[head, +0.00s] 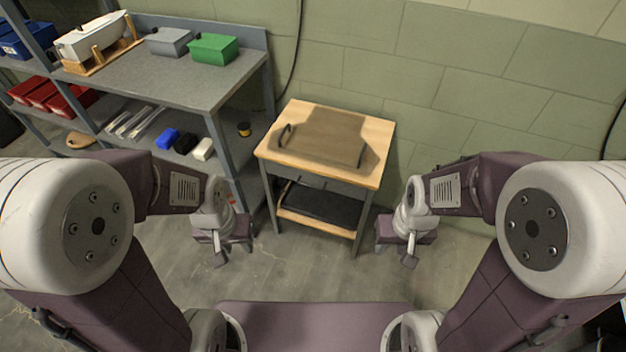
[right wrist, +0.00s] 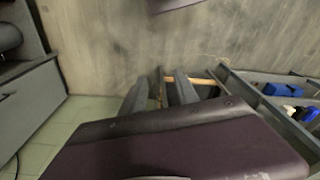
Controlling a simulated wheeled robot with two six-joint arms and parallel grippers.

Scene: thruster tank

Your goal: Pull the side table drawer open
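The side table (head: 374,150) stands against the wall in the middle of the head view, with a pale wooden top and grey legs. A grey strip (head: 318,179) runs under the top's front edge; I cannot make out clearly whether the drawer is shut or where its handle is. My left gripper (head: 221,258) hangs to the left of the table, apart from it; its fingers are too unclear to read. My right gripper (head: 408,258) is to the right of the table, apart from it. In the right wrist view its two grey fingers (right wrist: 160,92) are spread with nothing held between them.
A brown board or tray (head: 325,135) with dark handles lies on the table top. A black item rests on the lower shelf (head: 318,224). A grey workbench (head: 175,80) with bins stands at left. The wall is close behind; floor in front of the table is clear.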

